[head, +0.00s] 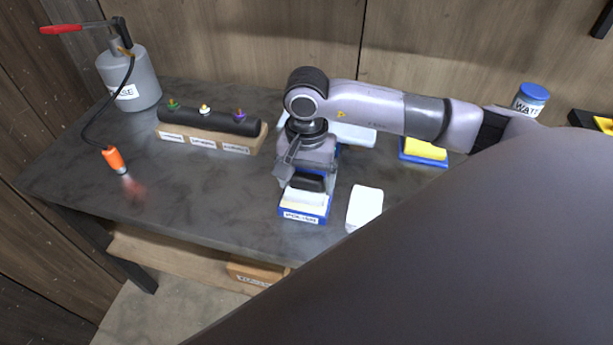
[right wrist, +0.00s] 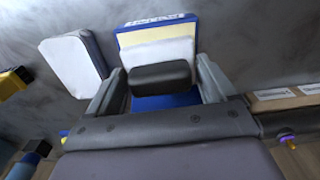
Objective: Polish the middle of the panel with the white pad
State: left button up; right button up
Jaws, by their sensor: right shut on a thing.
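The white pad (head: 303,199) with a black handle sits in a blue tray with a label on its front edge, near the front middle of the table. It also shows in the right wrist view (right wrist: 158,52). My right gripper (head: 309,177) is over the tray, and its two fingers (right wrist: 160,85) are shut on the black handle from either side. The pad appears still in or just over the tray; any gap is hidden. A pale flat piece (head: 352,134), perhaps the panel, lies behind my right arm and is partly hidden. My left gripper is not in view.
A white block (head: 364,206) stands close right of the tray. A yellow pad (head: 426,149) in a blue tray and a blue-lidded jar (head: 530,99) are to the right. A dark tube (head: 215,119) on a wooden block and a grey canister (head: 130,78) stand left.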

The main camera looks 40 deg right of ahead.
aim_at(306, 177)
jog(key=shift+f+b, duration=0.5)
jog(key=shift+b, duration=0.1)
dwell(1.7)
jog(key=shift+r, duration=0.15)
jog(key=shift+r+p, duration=1.9)
jog(key=shift+r, duration=1.55)
jog(key=a+r+n, duration=0.1)
jog(key=n, duration=0.2)
jog(key=a+r+n, duration=0.1)
jog(key=a+n, duration=0.1)
jog(key=n, duration=0.1)
jog(key=a+r+n, duration=0.1)
jog(key=n, duration=0.2)
jog(key=shift+a, duration=0.35)
